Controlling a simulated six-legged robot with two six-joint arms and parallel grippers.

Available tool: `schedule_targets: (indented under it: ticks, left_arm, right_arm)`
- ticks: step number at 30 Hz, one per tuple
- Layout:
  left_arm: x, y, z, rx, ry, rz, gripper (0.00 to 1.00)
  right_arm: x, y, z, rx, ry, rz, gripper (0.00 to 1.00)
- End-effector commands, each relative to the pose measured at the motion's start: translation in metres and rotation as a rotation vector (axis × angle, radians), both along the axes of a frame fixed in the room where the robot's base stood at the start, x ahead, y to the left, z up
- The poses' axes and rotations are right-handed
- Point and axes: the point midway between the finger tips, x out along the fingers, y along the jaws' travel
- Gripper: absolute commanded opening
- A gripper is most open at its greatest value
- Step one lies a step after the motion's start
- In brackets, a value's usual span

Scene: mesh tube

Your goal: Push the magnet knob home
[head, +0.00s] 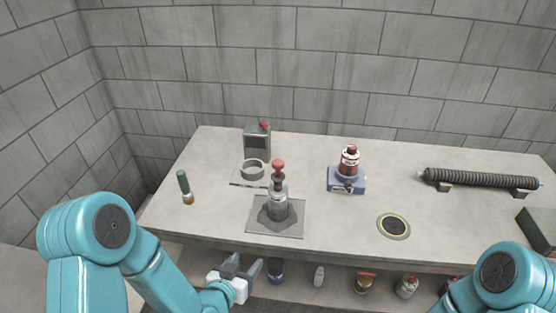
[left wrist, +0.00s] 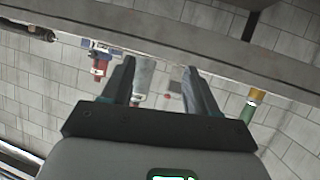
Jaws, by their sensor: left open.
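A grey metal cylinder (head: 277,205) with a red knob (head: 278,165) on a dark stem stands upright on a square grey plate (head: 290,225). A red and white unit (head: 349,162) with a red top sits on a blue base (head: 346,182) to its right. I cannot tell for certain which red knob is the magnet knob. My left gripper (head: 244,266) is open and empty in front of the table's front edge, below and left of the plate. In the left wrist view, the picture looks inverted; the grey cylinder (left wrist: 143,78) shows between the open fingers (left wrist: 158,80). My right gripper is out of view.
A green-handled tool (head: 184,186), a grey ring (head: 252,170) and a grey box (head: 257,138) stand at the left. A round dark-centred disc (head: 394,226) and a ribbed dark tube (head: 480,179) on supports lie right. Several containers stand on the lower shelf (head: 340,285).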

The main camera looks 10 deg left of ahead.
Motion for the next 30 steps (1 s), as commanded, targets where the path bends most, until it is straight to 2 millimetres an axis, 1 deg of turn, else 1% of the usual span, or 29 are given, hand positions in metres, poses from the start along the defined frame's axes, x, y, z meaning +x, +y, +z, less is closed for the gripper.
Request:
schedule_targets:
  ticks: [1,2,3,6,7,9,11,14,17,24,30]
  left_arm:
    - [0.015,-0.001,0.055,0.013,-0.146,-0.002,0.59]
    - [0.021,-0.002,0.081,0.019,-0.222,-0.003,0.59]
    - [0.027,-0.003,0.11,0.021,-0.305,-0.006,0.59]
    - [0.032,-0.011,0.163,0.015,-0.41,-0.024,0.59]
    - [0.032,-0.013,0.171,0.014,-0.425,-0.028,0.59]
    - [0.034,-0.017,0.182,0.013,-0.444,-0.035,0.59]
    - [0.037,-0.02,0.183,0.012,-0.444,-0.039,0.59]
    - [0.05,-0.023,0.182,0.011,-0.442,-0.039,0.59]
    - [0.07,-0.029,0.182,0.011,-0.441,-0.039,0.59]
    - [0.127,-0.043,0.182,0.01,-0.44,-0.038,0.59]
    - [0.166,-0.052,0.18,0.01,-0.438,-0.037,0.59]
  right_arm:
    - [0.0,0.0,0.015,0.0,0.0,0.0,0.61]
    - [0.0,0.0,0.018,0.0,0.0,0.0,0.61]
    - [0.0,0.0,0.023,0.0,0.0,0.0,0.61]
    - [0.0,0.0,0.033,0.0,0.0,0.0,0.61]
    - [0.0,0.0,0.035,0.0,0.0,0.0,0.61]
    - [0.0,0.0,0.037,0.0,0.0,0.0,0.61]
    - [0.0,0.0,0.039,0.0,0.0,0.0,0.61]
    - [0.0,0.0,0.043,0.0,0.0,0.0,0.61]
    - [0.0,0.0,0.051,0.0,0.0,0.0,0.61]
    - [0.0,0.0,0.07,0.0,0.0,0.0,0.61]
    - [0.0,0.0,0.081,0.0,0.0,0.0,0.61]
